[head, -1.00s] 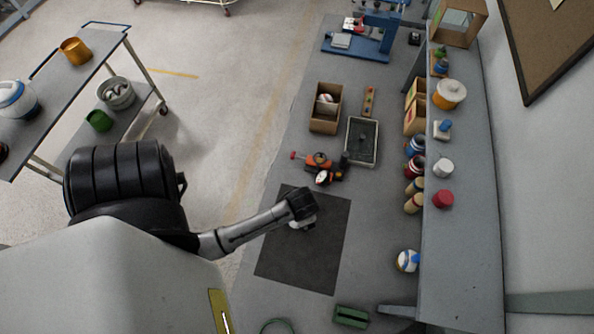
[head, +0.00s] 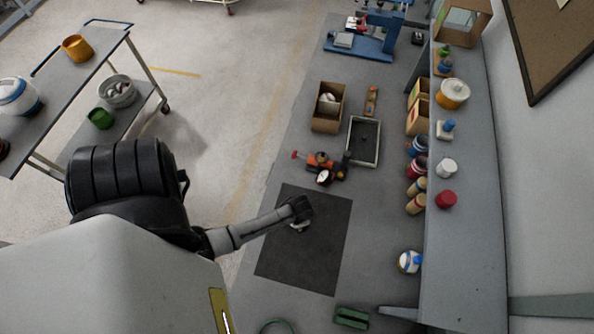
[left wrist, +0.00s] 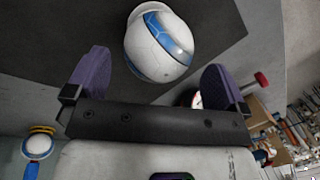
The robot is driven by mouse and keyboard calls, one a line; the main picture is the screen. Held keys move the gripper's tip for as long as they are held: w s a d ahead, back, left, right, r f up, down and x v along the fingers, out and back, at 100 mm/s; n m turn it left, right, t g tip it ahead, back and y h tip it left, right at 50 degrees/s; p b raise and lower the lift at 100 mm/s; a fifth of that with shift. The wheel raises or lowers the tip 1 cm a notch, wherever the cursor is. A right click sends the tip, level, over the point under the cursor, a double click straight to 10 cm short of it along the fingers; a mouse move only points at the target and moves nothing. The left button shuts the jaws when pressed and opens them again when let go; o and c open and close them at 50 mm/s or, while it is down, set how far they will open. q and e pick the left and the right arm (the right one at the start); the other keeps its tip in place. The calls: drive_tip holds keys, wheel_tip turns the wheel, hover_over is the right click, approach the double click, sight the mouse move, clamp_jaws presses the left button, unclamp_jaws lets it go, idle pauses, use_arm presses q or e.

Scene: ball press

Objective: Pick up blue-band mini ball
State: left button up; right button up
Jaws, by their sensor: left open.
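A white ball with a blue band (left wrist: 160,45) rests on the dark mat in the left wrist view. It lies just beyond and between the two purple fingers of my left gripper (left wrist: 158,82). The fingers are open, with visible gaps on both sides of the ball. In the head view my left gripper (head: 299,212) is low over the dark mat (head: 330,230). It hides most of what is below it, with only a small whitish patch showing beneath. My right gripper is not in view.
Another white and blue ball (head: 409,262) sits at the right, by the raised shelf. An orange and black device with a gauge (head: 322,170), a grey tray (head: 363,141) and a cardboard box (head: 327,107) stand beyond the mat. A green block (head: 351,316) lies near the front.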

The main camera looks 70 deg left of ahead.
use_arm(q)
drive_tip(key=shift+w+a+f, duration=0.1)
drive_tip(key=shift+a+f, duration=0.1)
drive_tip(key=shift+f, duration=0.95)
drive_tip(key=shift+a+f, duration=0.2)
drive_tip(key=shift+f, duration=0.95)
drive_tip(key=shift+c, duration=0.2)
drive_tip(key=c, duration=0.7)
drive_tip(key=shift+r, duration=0.1)
